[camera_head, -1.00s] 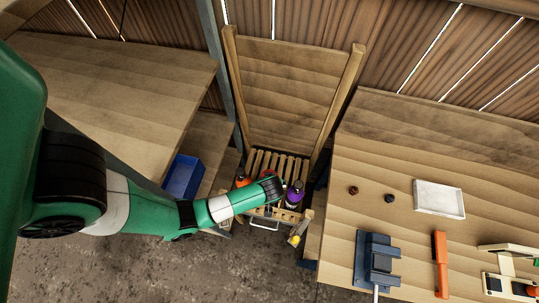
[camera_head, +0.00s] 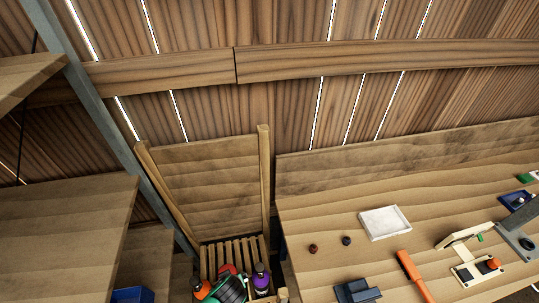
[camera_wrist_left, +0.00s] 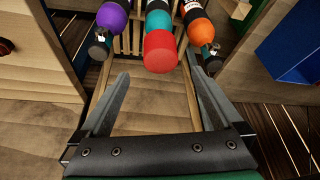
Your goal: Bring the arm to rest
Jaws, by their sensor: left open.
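My left gripper (camera_wrist_left: 157,78) is open, its two grey fingers spread in the left wrist view with nothing between them. Just beyond the fingertips is a teal bottle (camera_wrist_left: 158,20) with a red end (camera_wrist_left: 160,52). A purple bottle (camera_wrist_left: 112,18) is to its left and an orange bottle (camera_wrist_left: 201,32) to its right. In the head view a green and dark part of my left arm (camera_head: 232,290) shows at the bottom edge over the chair seat; its fingers cannot be made out there. My right gripper is not in view.
A wooden chair (camera_head: 205,185) with a slatted seat holds the bottles. A workbench (camera_head: 330,200) on the right bears a white tray (camera_head: 385,222), an orange-handled tool (camera_head: 412,272) and a dark blue fixture (camera_head: 357,291). A blue bin (camera_head: 133,295) is at lower left.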

